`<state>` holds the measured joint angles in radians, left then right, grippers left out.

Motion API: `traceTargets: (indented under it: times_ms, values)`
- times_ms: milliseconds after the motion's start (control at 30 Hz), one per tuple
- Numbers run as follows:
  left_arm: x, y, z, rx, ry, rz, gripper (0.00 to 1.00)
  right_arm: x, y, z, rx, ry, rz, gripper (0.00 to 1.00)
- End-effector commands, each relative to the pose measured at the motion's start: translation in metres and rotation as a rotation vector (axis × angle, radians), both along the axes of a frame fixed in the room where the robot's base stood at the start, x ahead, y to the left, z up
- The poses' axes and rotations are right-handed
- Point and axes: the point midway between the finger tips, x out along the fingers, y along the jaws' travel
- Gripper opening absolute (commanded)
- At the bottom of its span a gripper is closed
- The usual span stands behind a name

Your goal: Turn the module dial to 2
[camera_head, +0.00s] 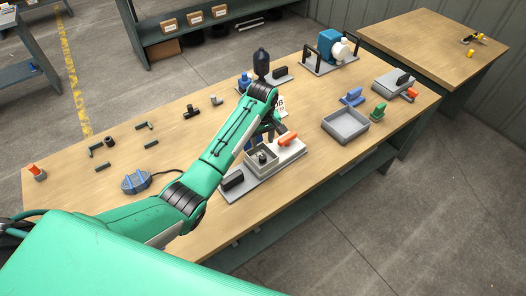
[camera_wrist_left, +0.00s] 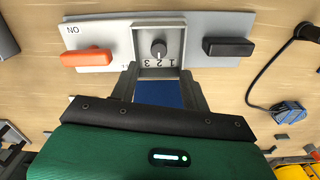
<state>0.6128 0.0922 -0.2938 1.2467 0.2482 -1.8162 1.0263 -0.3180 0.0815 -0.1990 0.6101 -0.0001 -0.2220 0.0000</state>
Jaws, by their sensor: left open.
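The module is a grey plate (camera_head: 255,185) with a square raised housing (camera_head: 249,167) on the bench. Its small dark dial (camera_wrist_left: 158,49) sits in the recessed housing, above a row of printed numbers 1, 2, 3 in the left wrist view. Which number the dial's pointer marks is too small to tell. My left gripper (camera_wrist_left: 159,77) is open and empty, its fingers at the near side of the housing, apart from the dial. In the head view my left arm reaches over the bench and partly hides the module's far side. My right gripper is not in view.
An orange handle (camera_wrist_left: 87,58) and a black handle (camera_wrist_left: 228,47) flank the dial. A blue device (camera_head: 136,181) with a cable lies left of the module. A grey tray (camera_head: 346,127) stands to the right. Bare bench lies in front of the tray.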

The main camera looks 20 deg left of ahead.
Motion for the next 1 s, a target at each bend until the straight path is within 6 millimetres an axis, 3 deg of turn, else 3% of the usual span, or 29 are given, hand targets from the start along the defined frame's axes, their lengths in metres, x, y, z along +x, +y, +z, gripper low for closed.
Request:
traceTargets:
  times_ms: [133, 400, 800, 833, 1000]
  values:
    - [-0.001, 0.000, -0.032, 0.001, 0.004, 0.000, 0.47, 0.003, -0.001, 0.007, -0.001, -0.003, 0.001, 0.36]
    - [0.000, 0.000, -0.072, 0.001, 0.001, -0.001, 0.47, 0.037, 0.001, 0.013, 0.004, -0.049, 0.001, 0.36]
    - [0.000, 0.000, -0.081, 0.000, -0.001, -0.001, 0.47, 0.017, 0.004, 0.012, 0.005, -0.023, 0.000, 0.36]
    - [0.000, 0.000, -0.081, 0.000, -0.001, -0.001, 0.45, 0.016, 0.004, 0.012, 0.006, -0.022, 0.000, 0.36]
    - [0.000, 0.000, -0.081, 0.000, -0.001, -0.001, 0.11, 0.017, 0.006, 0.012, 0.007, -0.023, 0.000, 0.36]
